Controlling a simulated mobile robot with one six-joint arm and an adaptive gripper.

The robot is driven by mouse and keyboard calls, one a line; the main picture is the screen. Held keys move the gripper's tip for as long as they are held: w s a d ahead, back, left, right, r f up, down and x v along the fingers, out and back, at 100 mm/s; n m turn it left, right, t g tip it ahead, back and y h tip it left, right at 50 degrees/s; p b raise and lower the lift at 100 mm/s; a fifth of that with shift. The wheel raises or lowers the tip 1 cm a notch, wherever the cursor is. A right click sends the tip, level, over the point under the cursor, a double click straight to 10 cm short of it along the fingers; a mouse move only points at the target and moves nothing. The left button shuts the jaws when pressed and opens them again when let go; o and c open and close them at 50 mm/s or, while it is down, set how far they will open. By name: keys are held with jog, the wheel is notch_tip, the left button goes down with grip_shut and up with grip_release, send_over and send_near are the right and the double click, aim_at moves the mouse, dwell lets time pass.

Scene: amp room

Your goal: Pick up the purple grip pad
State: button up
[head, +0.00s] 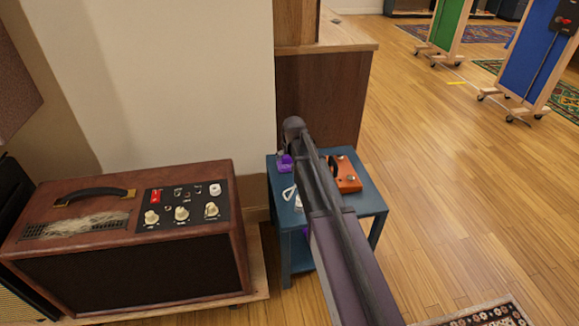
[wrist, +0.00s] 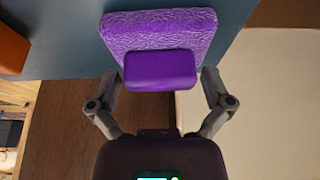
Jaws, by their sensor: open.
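The purple grip pad (wrist: 158,30) fills the upper middle of the wrist view. It has a wide crinkled slab and a smooth purple block (wrist: 160,70) on its near side. It lies on a small blue table (wrist: 232,22). My gripper (wrist: 162,82) is open, with one finger on each side of the block's near end. I cannot tell whether the fingers touch it. In the head view the pad (head: 284,163) shows as a small purple patch on the table's far left corner, partly hidden by my arm.
An orange pedal box (head: 347,175) sits on the table right of my arm; a white object (head: 289,192) lies left of it. A brown amplifier (head: 120,240) stands left of the table. A wooden cabinet (head: 318,105) and pale wall are behind. Open floor lies right.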

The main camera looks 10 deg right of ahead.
dwell(0.5)
jog(key=c, duration=0.9)
jog(key=shift+r, duration=0.1)
notch_tip(320, 180, up, 10)
jog(key=p, duration=1)
jog(key=o, duration=0.6)
jog(key=c, duration=0.4)
jog(key=shift+c, duration=0.2)
